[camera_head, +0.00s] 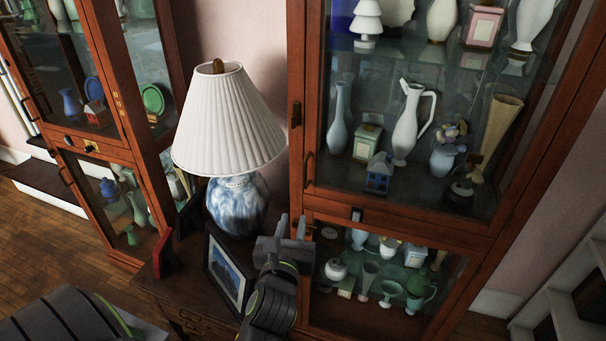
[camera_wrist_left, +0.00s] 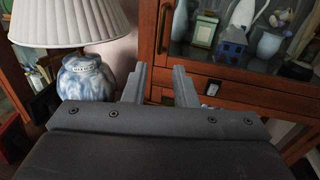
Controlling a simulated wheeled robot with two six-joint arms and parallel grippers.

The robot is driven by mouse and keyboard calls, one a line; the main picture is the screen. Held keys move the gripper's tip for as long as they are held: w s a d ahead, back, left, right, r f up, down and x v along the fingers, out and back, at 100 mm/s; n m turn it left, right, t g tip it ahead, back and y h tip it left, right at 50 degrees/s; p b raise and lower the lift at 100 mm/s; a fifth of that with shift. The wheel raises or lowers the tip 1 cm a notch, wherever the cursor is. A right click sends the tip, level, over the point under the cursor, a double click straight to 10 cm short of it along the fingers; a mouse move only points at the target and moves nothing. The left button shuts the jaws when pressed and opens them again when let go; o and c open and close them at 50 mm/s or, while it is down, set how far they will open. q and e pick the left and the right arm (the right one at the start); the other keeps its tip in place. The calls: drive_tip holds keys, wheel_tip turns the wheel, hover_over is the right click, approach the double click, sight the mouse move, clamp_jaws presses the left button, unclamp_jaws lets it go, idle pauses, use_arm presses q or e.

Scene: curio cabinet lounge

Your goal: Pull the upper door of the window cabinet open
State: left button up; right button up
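A tall red-brown cabinet (camera_head: 297,60) with glass doors stands right of the lamp. Its upper door (camera_head: 420,205) looks shut, with figurines and vases behind the glass. A dark curved handle (camera_head: 309,168) sits low on the door's left edge; it also shows in the left wrist view (camera_wrist_left: 163,28). A second glass-doored cabinet (camera_head: 115,100) stands at the left. I cannot tell which is the window cabinet. My left gripper (camera_head: 291,226) is open and empty, its fingers apart, below the right cabinet's handle and not touching it. My right gripper is not in view.
A pleated-shade lamp (camera_head: 228,120) with a blue-white base (camera_head: 238,205) stands on a dark side table (camera_head: 190,300), close left of my left gripper. A framed picture (camera_head: 228,272) stands beside my wrist. Wooden floor (camera_head: 40,245) is open at the left.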

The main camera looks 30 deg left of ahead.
sight(304, 176)
use_arm(q)
drive_tip(key=p+x, duration=0.1)
drive_tip(key=x, duration=1.6)
drive_tip(key=shift+w+r, duration=0.1)
drive_tip(key=shift+r, duration=0.05)
clamp_jaws()
